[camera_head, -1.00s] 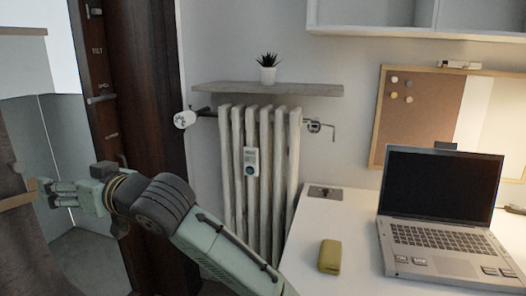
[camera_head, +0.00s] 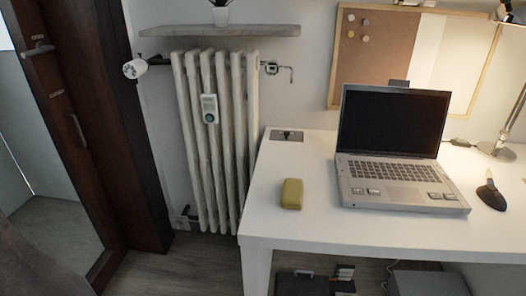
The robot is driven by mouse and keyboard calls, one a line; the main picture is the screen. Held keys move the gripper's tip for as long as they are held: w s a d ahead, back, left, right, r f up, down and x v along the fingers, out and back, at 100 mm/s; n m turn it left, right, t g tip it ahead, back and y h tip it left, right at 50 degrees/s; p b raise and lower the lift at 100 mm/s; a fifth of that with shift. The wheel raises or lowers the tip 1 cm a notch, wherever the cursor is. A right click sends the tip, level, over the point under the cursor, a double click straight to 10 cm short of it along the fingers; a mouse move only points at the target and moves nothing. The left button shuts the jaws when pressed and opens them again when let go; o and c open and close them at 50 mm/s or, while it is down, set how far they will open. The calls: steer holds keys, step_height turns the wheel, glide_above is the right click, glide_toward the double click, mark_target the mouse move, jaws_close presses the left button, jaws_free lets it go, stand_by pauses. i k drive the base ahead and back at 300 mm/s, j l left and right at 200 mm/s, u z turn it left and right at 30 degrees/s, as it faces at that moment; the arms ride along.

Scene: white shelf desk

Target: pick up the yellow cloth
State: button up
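The yellow cloth (camera_head: 292,194) is a small, folded, olive-yellow bundle. It lies on the white desk (camera_head: 275,222), near the desk's left edge and to the left of the laptop. Nothing covers it. My gripper and arm are outside the head view now, so I cannot see whether the gripper is open or shut.
An open laptop (camera_head: 396,150) stands right of the cloth, with a dark pointed object (camera_head: 490,194) and a lamp (camera_head: 497,148) farther right. A dark plate (camera_head: 287,136) is at the desk's back left corner. A radiator (camera_head: 215,140) stands left of the desk. Dark items (camera_head: 302,284) lie beneath.

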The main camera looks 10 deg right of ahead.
mark_target(291, 198)
steer(key=i+z, duration=0.5)
steer(key=z, duration=0.2)
steer(key=i+j+z, duration=0.15)
steer(key=z, duration=0.2)
steer(key=i, duration=0.05)
